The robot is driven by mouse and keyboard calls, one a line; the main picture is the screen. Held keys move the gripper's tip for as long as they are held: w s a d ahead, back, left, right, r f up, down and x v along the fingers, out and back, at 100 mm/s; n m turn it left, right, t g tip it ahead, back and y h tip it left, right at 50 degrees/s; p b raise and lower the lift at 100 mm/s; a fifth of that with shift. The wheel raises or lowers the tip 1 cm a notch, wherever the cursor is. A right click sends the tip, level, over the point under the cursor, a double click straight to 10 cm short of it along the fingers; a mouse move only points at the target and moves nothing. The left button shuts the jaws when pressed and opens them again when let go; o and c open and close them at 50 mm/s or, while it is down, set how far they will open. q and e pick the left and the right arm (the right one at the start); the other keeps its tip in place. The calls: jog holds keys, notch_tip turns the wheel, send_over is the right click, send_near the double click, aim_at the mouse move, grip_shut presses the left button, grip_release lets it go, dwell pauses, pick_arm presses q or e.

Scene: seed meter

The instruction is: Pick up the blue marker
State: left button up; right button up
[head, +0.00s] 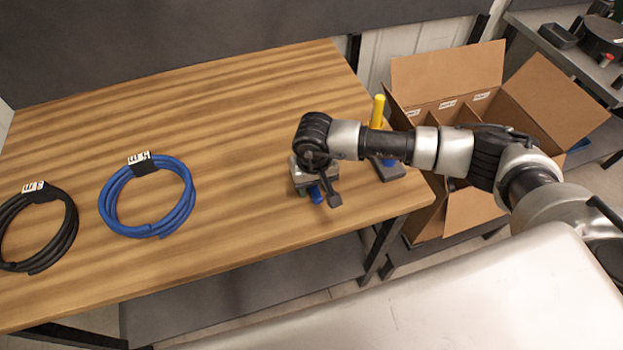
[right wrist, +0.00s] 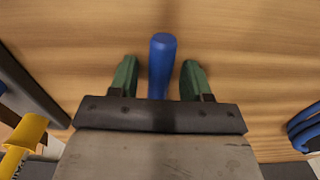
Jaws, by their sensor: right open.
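The blue marker (right wrist: 161,65) lies on the wooden table between the two green fingertips of my right gripper (right wrist: 160,78) in the right wrist view. The fingers stand apart, with a gap on each side of the marker. The lower part of the marker is hidden behind the gripper body. In the head view the marker (head: 316,195) shows as a small blue piece near the table's front right, just under my right gripper (head: 308,190). My left gripper is in neither view.
A blue cable coil (head: 112,205) and a black cable coil (head: 68,238) lie on the left of the table (head: 230,110). A yellow-handled tool (head: 378,108) stands near the right edge, partly behind my arm. An open cardboard box (head: 445,75) with dividers is beyond it.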

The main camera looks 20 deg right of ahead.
grip_shut()
jog(key=shift+s, duration=0.1)
jog(key=shift+f, duration=0.1)
dwell(0.4)
